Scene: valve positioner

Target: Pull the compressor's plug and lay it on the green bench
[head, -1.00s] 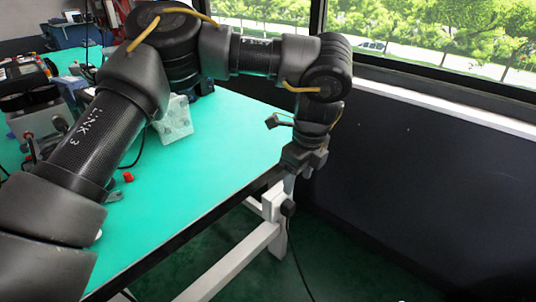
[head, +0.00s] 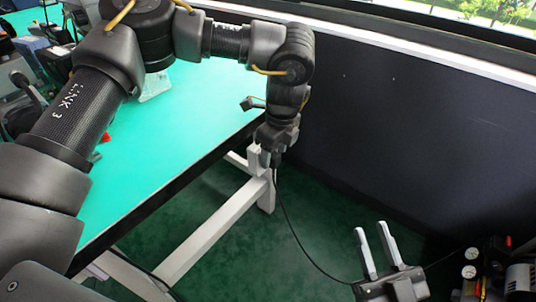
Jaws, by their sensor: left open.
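The plug (head: 275,160) is small and black, at the end of the white bench leg's upper part. A black cable runs from it down and right across the floor. My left gripper (head: 270,152) points down right at the plug; it is open, its fingers hard to make out, and I cannot tell whether it touches the plug. The compressor (head: 492,272) with its gauges is cut off at the bottom right. My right gripper (head: 378,248) is low at the bottom right, open and empty, pale fingers upward. The green bench (head: 170,140) lies left of the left gripper.
A clear block (head: 155,84) and a red piece (head: 105,138) are on the bench, partly behind my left arm. Dark equipment crowds the far left. A dark wall (head: 400,110) stands behind. Much of the bench top's middle is bare.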

